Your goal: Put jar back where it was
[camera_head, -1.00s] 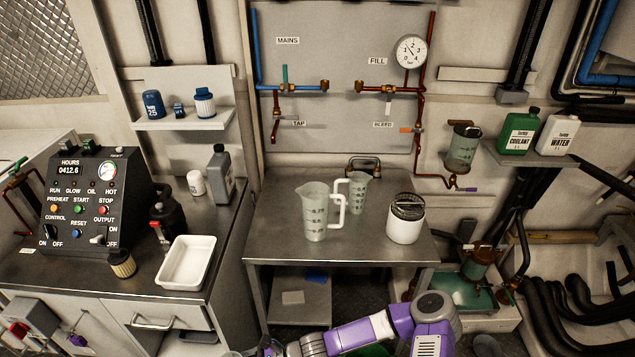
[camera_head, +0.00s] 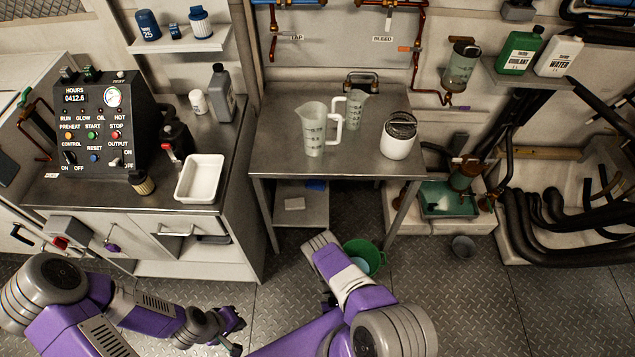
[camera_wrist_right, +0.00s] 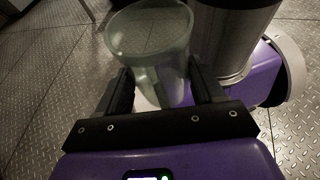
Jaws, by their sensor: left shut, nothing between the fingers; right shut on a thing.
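A translucent, pale green-grey jar (camera_wrist_right: 150,45) is between the fingers of my right gripper (camera_wrist_right: 162,85) in the right wrist view. The gripper is shut on its side, and the floor shows through the jar. In the head view my right arm hides the right gripper, and I cannot tell whether a pale shape by the green bucket is this jar. My left gripper (camera_head: 236,332) is shut and empty, low in front of the cabinet and apart from everything.
The steel table (camera_head: 275,160) holds two measuring jugs (camera_head: 314,132) and a white canister (camera_head: 398,138). A green bucket (camera_head: 378,254) stands on the floor below. A white tray (camera_head: 200,178) sits on the left counter. A clear-bowled fitting (camera_head: 460,68) hangs right.

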